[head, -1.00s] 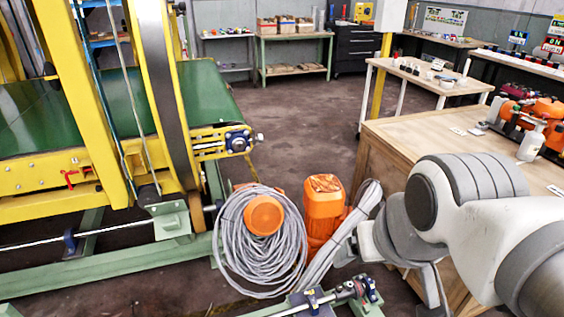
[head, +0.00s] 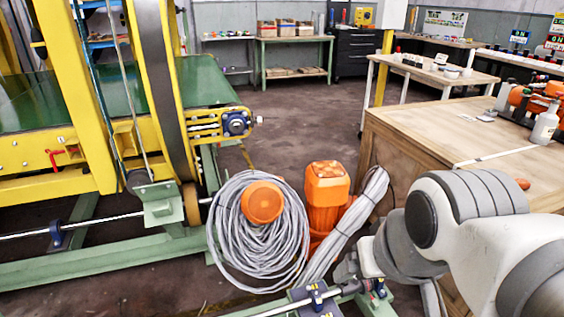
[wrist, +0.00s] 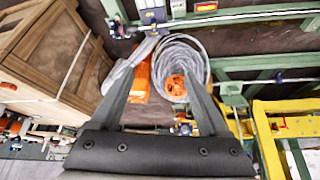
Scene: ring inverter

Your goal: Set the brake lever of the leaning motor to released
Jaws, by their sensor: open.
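Two orange motor parts stand beside the conveyor in the head view: a blocky orange motor housing (head: 326,186) and a round orange end (head: 262,203) ringed by a grey cable coil (head: 228,240). I cannot tell which is the leaning motor, and no brake lever can be made out. In the wrist view the orange housing (wrist: 140,82) and the round orange end (wrist: 176,86) lie beyond my gripper (wrist: 155,58). My gripper is open, its fingers spread and empty.
A wooden crate (head: 400,160) stands close on the right, with a white bottle (head: 545,124) on top. The yellow conveyor frame (head: 58,186) and its green base (head: 95,262) fill the left. A grey cable bundle (head: 350,218) leans beside the housing. Floor (head: 290,115) behind is clear.

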